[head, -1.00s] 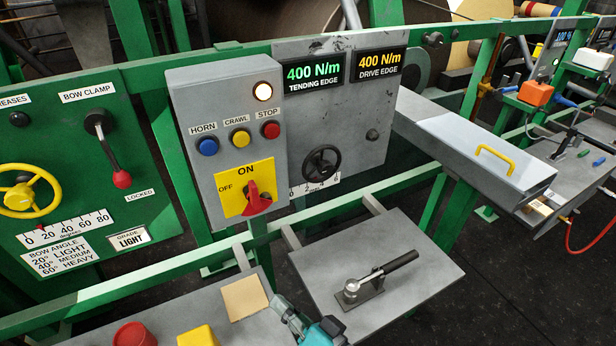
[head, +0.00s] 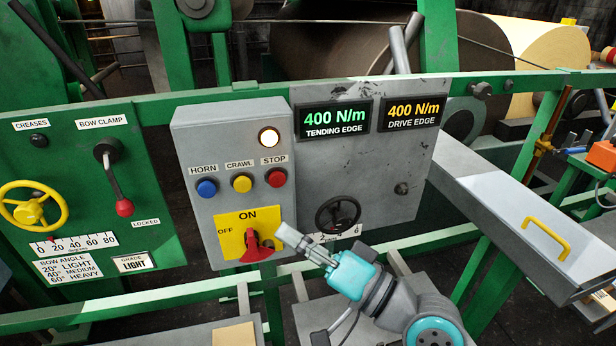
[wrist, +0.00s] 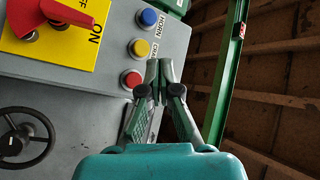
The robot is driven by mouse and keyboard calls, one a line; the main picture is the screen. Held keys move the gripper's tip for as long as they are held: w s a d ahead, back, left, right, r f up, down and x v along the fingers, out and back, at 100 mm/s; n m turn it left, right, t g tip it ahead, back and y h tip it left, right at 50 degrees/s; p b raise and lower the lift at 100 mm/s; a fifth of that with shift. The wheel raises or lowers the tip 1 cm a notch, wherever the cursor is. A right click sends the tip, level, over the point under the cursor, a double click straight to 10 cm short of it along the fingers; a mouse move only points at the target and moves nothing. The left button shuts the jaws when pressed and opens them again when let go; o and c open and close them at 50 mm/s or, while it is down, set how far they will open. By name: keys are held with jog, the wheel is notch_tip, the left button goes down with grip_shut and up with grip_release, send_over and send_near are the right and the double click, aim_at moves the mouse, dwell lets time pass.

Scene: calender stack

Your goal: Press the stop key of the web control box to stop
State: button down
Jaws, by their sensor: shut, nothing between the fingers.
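The web control box (head: 205,225) is a grey panel with a lit white lamp (head: 269,137) at its top. Its red stop key (head: 276,178) sits at the right of a row with the yellow crawl key (head: 242,183) and the blue horn key (head: 206,188). A red rotary switch (head: 257,246) is on a yellow plate below. My gripper (head: 282,232) is shut and empty, in front of the box's lower right, below the stop key in the head view. In the wrist view the fingertips (wrist: 160,66) appear beside the stop key (wrist: 131,79), apart from it in the picture.
A black handwheel (head: 338,215) is on the panel right of the box, under two 400 N/m displays (head: 336,118). A green panel with a yellow wheel (head: 33,205) stands left. Green rails (head: 100,313) cross below. A grey cover with a yellow handle (head: 546,238) is at right.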

aim_at(269, 181)
jog(key=shift+d+r+n+g, duration=0.3)
jog(key=shift+d+r, duration=0.05)
jog(key=shift+r, duration=0.3)
jog(key=shift+w, duration=0.1)
jog(key=w+a, duration=0.2)
jog(key=w, duration=0.6)
jog(key=shift+w+a, duration=0.2)
jog(key=shift+w, duration=0.15)
dwell(1.2)
jog(key=shift+w+a, duration=0.1)
jog(key=shift+w, duration=0.15)
jog(key=shift+w+a, duration=0.15)
jog(key=shift+w, duration=0.35)
dwell(0.8)
jog(key=shift+s, duration=0.15)
jog(key=shift+s+d, duration=0.25)
jog(key=shift+s, duration=0.55)
